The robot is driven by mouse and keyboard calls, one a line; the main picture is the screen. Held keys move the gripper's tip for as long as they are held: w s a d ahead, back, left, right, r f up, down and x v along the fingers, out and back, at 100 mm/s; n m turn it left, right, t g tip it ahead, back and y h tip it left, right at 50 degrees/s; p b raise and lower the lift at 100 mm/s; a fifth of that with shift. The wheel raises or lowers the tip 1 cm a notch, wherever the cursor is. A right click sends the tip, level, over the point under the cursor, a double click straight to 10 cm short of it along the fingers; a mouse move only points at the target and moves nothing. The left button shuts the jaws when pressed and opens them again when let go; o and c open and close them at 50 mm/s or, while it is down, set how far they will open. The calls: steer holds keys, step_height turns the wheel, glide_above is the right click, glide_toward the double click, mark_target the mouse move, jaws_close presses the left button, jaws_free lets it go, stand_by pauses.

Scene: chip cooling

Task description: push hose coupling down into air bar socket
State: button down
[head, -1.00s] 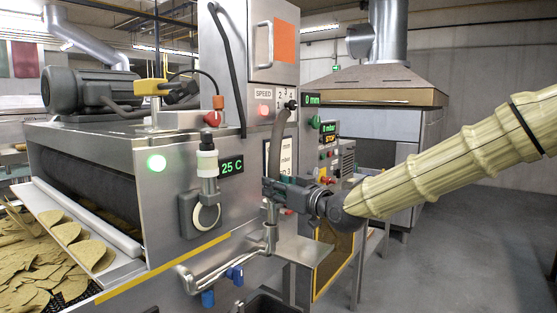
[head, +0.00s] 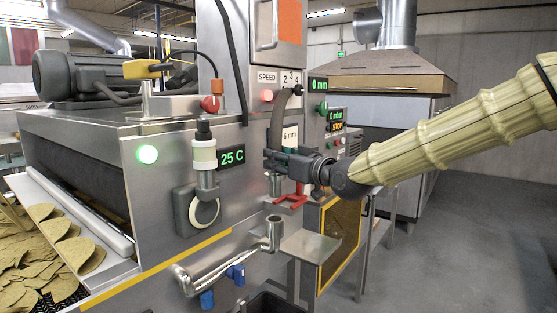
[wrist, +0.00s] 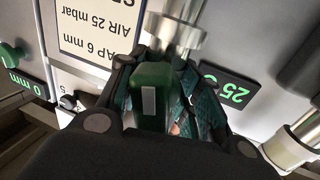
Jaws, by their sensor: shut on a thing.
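My gripper (head: 272,164) is shut on the hose coupling (head: 276,186), at the lower end of a grey hose (head: 278,128), in front of the machine's side. In the head view the coupling's metal lower end hangs roughly upright over the upturned mouth of the air bar socket (head: 273,222), with a small gap showing between them. In the wrist view a green block (wrist: 153,90) with a grey strip sits between my fingers (wrist: 160,78), and a bright metal cylinder (wrist: 175,30) lies beyond it. The fingers hide much of the coupling, and the socket mouth is not clear there.
A red bracket (head: 289,200) shows just below my gripper. A white-collared fitting (head: 204,155) stands left of the coupling, beside the 25 C display (head: 232,157). A metal shelf (head: 310,244) juts out at the right.

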mark_target(281, 179)
steer(key=shift+s+f, duration=0.15)
steer(key=shift+s, duration=0.25)
steer(key=shift+s+f+b, duration=0.1)
steer(key=shift+f+b, duration=0.15)
steer(key=shift+b, duration=0.1)
steer(key=shift+w+f+b, duration=0.2)
steer(key=shift+f+b, duration=0.15)
steer(key=shift+f, duration=0.25)
steer(key=shift+w+f+b, duration=0.2)
steer(key=shift+f+b, duration=0.1)
steer(key=shift+f, duration=0.3)
steer(key=shift+s+f+b, duration=0.25)
steer(key=shift+f+b, duration=0.15)
steer(key=shift+f, duration=0.05)
steer(key=shift+w+f+b, duration=0.15)
steer(key=shift+f+b, duration=0.15)
steer(key=shift+f, duration=0.3)
steer(key=shift+r, duration=0.1)
steer(key=shift+a+b, duration=0.1)
steer(key=shift+b, duration=0.2)
steer(key=shift+f+b, duration=1.8)
steer(key=shift+f, duration=1)
